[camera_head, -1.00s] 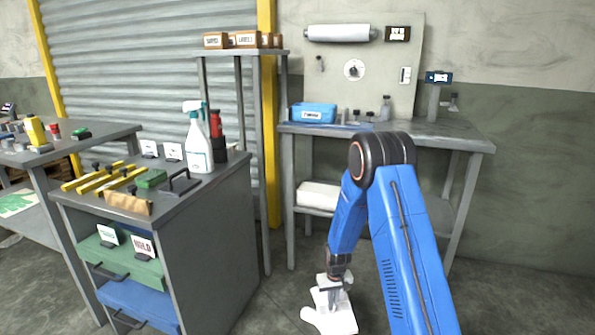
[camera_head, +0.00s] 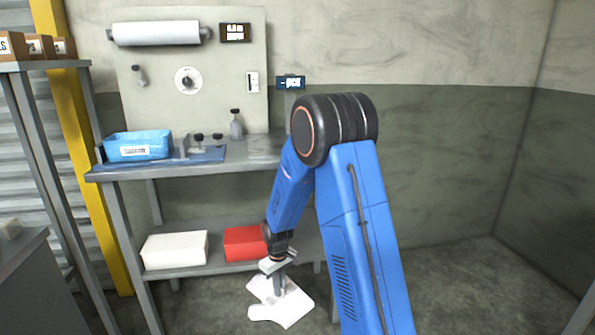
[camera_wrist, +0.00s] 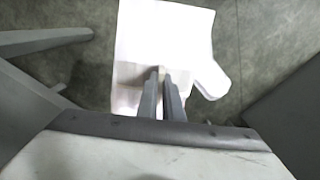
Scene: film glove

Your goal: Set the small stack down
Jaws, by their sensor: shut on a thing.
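A white, flat, glove-shaped stack (camera_head: 282,303) hangs from my gripper (camera_head: 278,279) low in front of the bench, above the concrete floor. In the wrist view the white stack (camera_wrist: 170,40) shows a broad body and a thumb-like lobe at the right. My gripper's two narrow grey fingers (camera_wrist: 166,98) are close together and shut on the stack's near part. How many layers the stack has cannot be told.
A grey workbench (camera_head: 245,152) stands ahead, with a blue bin (camera_head: 138,146) and a blue mat (camera_head: 205,156) on its left half. Its lower shelf (camera_head: 190,270) holds a white box (camera_head: 175,250) and a red box (camera_head: 244,243). Bare floor (camera_head: 455,280) lies to the right.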

